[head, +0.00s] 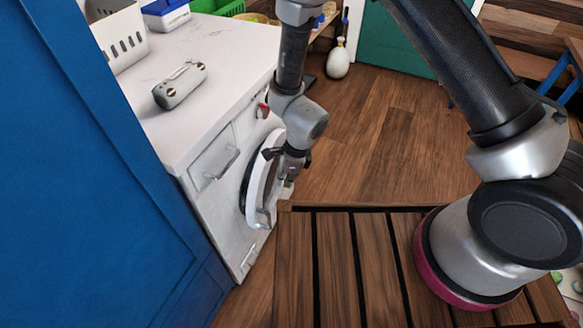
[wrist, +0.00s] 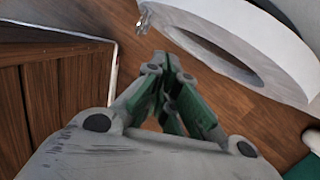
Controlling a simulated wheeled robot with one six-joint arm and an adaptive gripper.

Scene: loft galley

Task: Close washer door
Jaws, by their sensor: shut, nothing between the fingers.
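The white washer (head: 222,165) stands under the counter at left in the head view. Its round door (head: 264,178) stands ajar, with a dark gap between its white ring and the washer front. In the wrist view the door ring (wrist: 240,40) fills the upper right, and brown shows through its centre. My gripper (wrist: 166,75) is shut and empty, its fingertips beside the door, apart from it in the wrist view. In the head view my gripper (head: 288,178) is at the door's right side; its fingers are small and partly hidden, so contact there cannot be told.
The white counter (head: 215,55) above holds a grey device (head: 180,85), a white basket (head: 122,38) and a blue-and-white box (head: 166,14). A blue panel (head: 85,170) is at left. A white bottle (head: 338,60) stands beyond. Wooden floor (head: 375,130) is clear to the right.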

